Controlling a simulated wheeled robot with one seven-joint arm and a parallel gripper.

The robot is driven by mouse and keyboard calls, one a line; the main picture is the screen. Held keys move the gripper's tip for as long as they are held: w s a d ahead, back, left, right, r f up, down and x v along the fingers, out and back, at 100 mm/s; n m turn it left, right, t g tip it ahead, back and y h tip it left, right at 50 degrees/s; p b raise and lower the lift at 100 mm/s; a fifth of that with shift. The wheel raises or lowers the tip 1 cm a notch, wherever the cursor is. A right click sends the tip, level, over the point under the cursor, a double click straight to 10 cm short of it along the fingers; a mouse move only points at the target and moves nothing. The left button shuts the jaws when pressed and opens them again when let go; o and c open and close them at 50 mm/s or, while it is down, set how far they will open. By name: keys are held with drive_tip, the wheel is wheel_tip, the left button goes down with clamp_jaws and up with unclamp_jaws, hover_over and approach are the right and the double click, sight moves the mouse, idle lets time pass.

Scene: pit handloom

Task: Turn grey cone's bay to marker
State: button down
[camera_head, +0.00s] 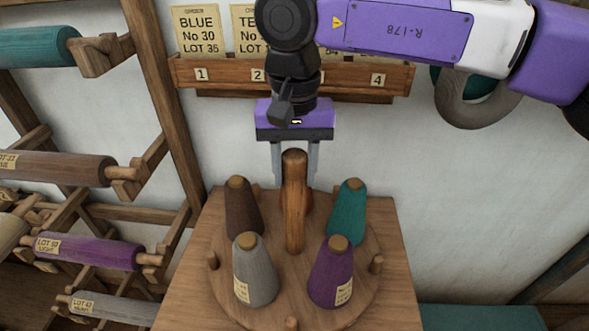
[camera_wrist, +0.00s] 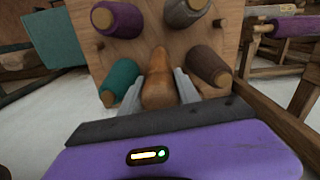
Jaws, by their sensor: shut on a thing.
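The grey cone (camera_head: 255,270) stands at the front left of the round wooden turntable (camera_head: 290,295). It also shows at the top of the wrist view (camera_wrist: 187,10). A purple cone (camera_head: 332,272), a teal cone (camera_head: 346,212) and a brown cone (camera_head: 243,208) stand in the other bays. A tall wooden post (camera_head: 294,215) rises in the middle. My gripper (camera_head: 296,184) is behind the post, its fingers on either side of a reddish-brown wooden piece (camera_wrist: 158,95), shut on it. The post hides most of that piece in the head view. I cannot make out a marker.
Short wooden pegs, one of them on the right (camera_head: 376,263), stand around the turntable's rim. A rack of yarn rolls (camera_head: 90,253) is on the left. A wooden shelf with numbered tags (camera_head: 200,75) is on the wall behind.

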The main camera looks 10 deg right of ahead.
drive_tip(key=shift+n, duration=3.2)
drive_tip(key=c, duration=0.9)
unclamp_jaws()
drive_tip(key=shift+r+b, duration=0.5)
drive_tip(key=shift+r, duration=3.4)
